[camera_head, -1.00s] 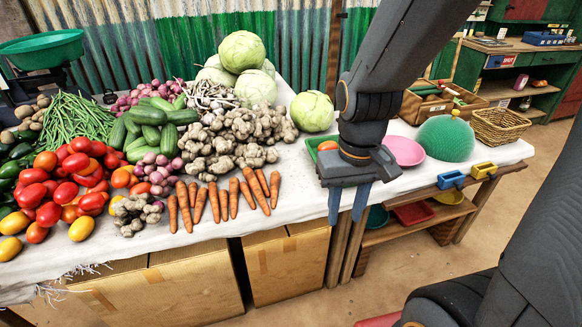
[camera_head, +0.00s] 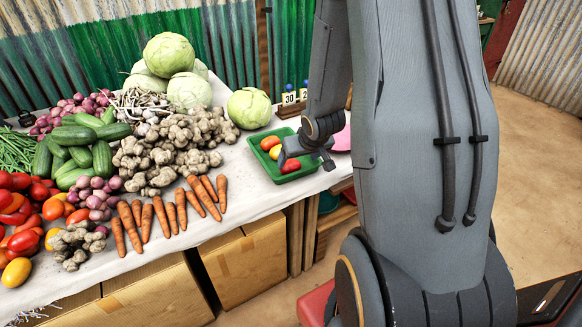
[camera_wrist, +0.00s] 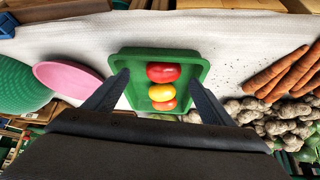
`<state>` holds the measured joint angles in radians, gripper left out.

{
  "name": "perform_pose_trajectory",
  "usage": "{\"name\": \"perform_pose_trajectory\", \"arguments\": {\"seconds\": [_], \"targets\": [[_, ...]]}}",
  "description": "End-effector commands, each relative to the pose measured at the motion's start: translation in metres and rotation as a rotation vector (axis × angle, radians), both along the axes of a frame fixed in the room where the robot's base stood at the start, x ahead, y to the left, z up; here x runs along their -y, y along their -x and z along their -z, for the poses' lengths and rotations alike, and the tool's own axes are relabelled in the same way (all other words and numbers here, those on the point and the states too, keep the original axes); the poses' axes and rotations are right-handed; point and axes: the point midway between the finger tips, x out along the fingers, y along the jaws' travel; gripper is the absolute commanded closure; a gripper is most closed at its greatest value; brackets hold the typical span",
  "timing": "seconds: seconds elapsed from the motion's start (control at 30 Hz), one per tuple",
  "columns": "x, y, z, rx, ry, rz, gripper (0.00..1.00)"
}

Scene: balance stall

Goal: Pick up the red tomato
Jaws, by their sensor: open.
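A green tray (camera_head: 312,160) stands on the white-covered stall near its front edge and also shows in the wrist view (camera_wrist: 205,62). In it lie a red tomato (camera_head: 291,166), a yellow one (camera_head: 275,153) and an orange-red one (camera_head: 270,143). In the wrist view the red tomato (camera_wrist: 163,72) is uppermost in the picture, with the yellow one (camera_wrist: 161,92) and the orange-red one (camera_wrist: 164,105) below it in a row. My gripper (camera_wrist: 160,80) is open and empty, its fingers on either side of the row in that view. Its height above the tray is hard to tell.

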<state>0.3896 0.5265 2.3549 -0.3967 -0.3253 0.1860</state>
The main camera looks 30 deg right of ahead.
Motion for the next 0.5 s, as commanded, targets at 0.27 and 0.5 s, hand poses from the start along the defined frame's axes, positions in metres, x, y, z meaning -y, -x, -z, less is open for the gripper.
{"name": "perform_pose_trajectory", "arguments": {"seconds": [0.27, 0.5], "targets": [[0.000, -0.012, 0.020, -0.003, 0.000, 0.001, 0.23], [-0.004, -0.029, 0.043, -0.005, 0.000, 0.001, 0.23]]}}
